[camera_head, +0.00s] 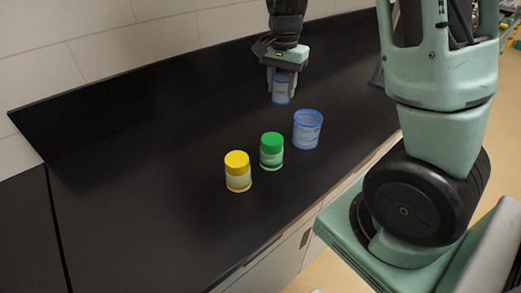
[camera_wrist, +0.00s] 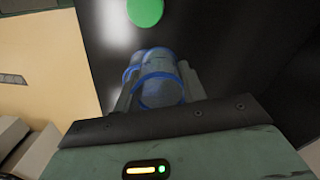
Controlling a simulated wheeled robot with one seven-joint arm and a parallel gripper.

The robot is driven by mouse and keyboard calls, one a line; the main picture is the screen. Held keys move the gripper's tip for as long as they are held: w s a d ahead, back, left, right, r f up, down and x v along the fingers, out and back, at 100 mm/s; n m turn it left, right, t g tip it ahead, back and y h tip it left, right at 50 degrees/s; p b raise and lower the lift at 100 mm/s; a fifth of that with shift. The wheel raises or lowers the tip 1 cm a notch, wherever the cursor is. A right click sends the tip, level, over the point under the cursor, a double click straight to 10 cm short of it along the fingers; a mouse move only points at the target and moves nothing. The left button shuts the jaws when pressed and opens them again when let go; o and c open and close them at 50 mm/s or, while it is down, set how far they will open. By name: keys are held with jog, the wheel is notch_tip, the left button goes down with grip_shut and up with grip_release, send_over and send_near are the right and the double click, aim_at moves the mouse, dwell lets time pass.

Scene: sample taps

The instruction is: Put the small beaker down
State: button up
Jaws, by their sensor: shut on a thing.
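The small beaker (camera_head: 281,92) is clear with blue rims. My gripper (camera_head: 282,82) is shut on it and holds it upright over the black counter, behind the larger beaker. I cannot tell whether its base touches the counter. In the wrist view the small beaker (camera_wrist: 160,92) sits between the fingers of my gripper (camera_wrist: 157,88). A larger clear beaker with a blue rim (camera_head: 307,131) stands on the counter, nearer the front edge. In the wrist view the two beakers overlap, so the gap between them is hard to judge there.
A green-lidded jar (camera_head: 271,152) and a yellow-lidded jar (camera_head: 238,172) stand in a row to the left of the larger beaker. The black counter (camera_head: 150,180) is clear to the left. A raised black back edge (camera_head: 130,85) runs along the tiled wall.

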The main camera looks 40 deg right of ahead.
jog(key=shift+s+d+f+p, duration=0.1)
jog(key=shift+f+p, duration=0.45)
jog(key=shift+f, duration=3.85)
jog(key=shift+s+d+f+p, duration=0.1)
jog(key=shift+f+p, duration=0.4)
jog(key=shift+f, duration=3.9)
jog(key=shift+a, duration=0.1)
jog(key=shift+f, duration=0.2)
jog(key=o, duration=1)
